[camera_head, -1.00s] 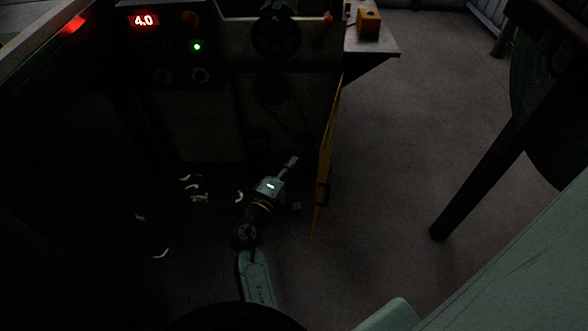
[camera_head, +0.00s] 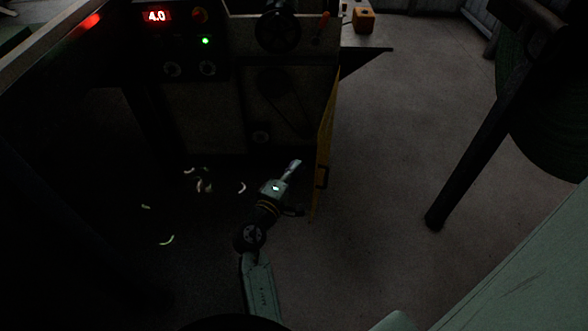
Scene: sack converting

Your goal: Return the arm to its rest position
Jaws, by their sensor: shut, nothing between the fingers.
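My arm reaches up from the bottom middle of the head view, low over the dark floor. My gripper (camera_head: 294,165) is at its far end, pointing up and to the right in the picture. Its fingers are shut with nothing between them. It appears in front of the lower part of the machine (camera_head: 210,110), just left of the yellow guard door (camera_head: 326,140). Whether it touches either cannot be told in this dim light.
Several pale curved scraps (camera_head: 204,186) lie on the floor left of my arm. A control panel (camera_head: 185,45) shows a red 4.0 and a green light. A dark post (camera_head: 468,165) stands at the right. Floor between door and post is clear.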

